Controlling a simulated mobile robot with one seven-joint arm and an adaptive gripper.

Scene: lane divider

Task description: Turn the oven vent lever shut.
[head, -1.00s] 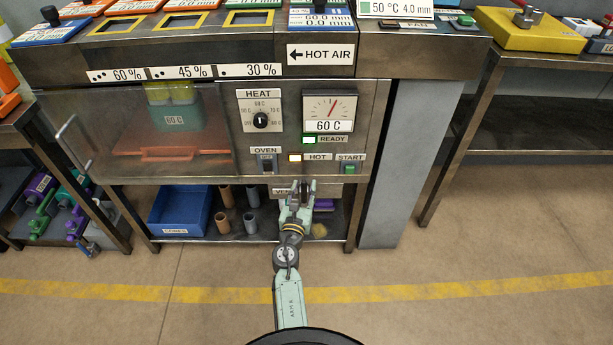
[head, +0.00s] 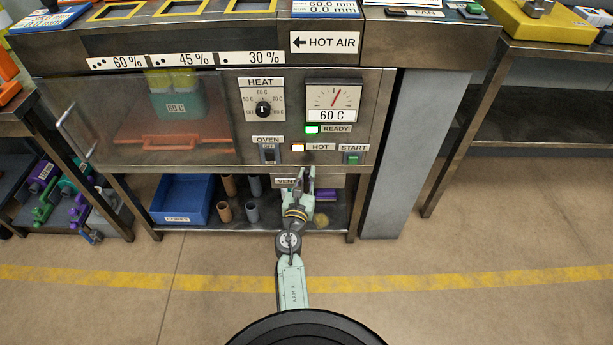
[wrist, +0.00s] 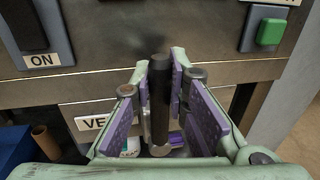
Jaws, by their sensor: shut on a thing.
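The vent lever is a dark upright bar (wrist: 160,95) under the oven front, seen in the wrist view. A partly covered label starting "VE" (wrist: 92,123) is to its left; the label also shows in the head view (head: 284,181). My gripper (head: 306,174) is below the oven's control panel in the head view. In the wrist view its purple-padded fingers (wrist: 163,80) stand on both sides of the lever, shut on it. The lever's base is partly hidden by the fingers. In the head view my gripper hides most of the lever.
The oven switch (head: 269,152) and green START button (head: 352,158) are just above. A blue bin (head: 183,200) and several tubes (head: 225,210) stand on the lower shelf to the left. A grey post (head: 395,170) is to the right. Floor in front is clear.

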